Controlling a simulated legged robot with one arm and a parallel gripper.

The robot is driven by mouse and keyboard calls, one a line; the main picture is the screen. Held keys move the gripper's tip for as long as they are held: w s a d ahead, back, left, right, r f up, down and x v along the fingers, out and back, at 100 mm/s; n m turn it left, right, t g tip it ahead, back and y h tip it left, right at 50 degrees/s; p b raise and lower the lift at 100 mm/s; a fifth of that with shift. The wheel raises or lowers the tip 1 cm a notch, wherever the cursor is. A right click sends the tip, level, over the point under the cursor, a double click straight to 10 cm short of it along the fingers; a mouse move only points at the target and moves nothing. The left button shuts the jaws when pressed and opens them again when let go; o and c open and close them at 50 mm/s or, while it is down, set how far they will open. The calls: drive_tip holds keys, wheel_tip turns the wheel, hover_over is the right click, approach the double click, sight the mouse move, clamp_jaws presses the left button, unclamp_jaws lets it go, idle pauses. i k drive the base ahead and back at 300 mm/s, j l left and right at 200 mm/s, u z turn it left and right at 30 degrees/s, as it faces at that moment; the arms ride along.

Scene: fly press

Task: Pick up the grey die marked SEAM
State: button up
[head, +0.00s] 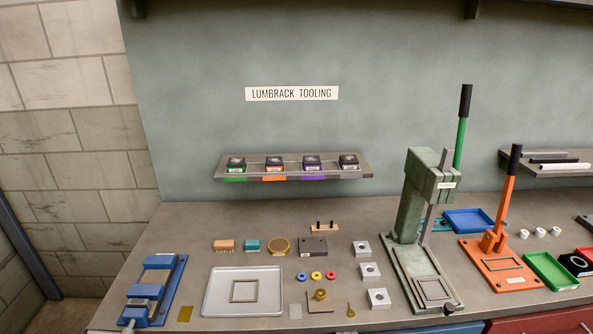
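Several dark-topped dies sit in a row on a small wall shelf (225,176) under the Lumbrack Tooling sign. Their bases differ: a green one (236,168), an orange one (274,168), a purple one (312,166) and a grey one (349,162) at the right end. Their labels are too small to read, so I cannot confirm which says SEAM. My gripper is not in view.
On the bench (200,225) stand a blue vise (150,292), a grey tray (215,290), a tall green press (418,205) and an orange press (500,245). Small blocks, rings and light square blocks (370,272) lie between.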

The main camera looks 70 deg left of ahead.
sight(347, 161)
drive_tip(key=u, duration=2.6)
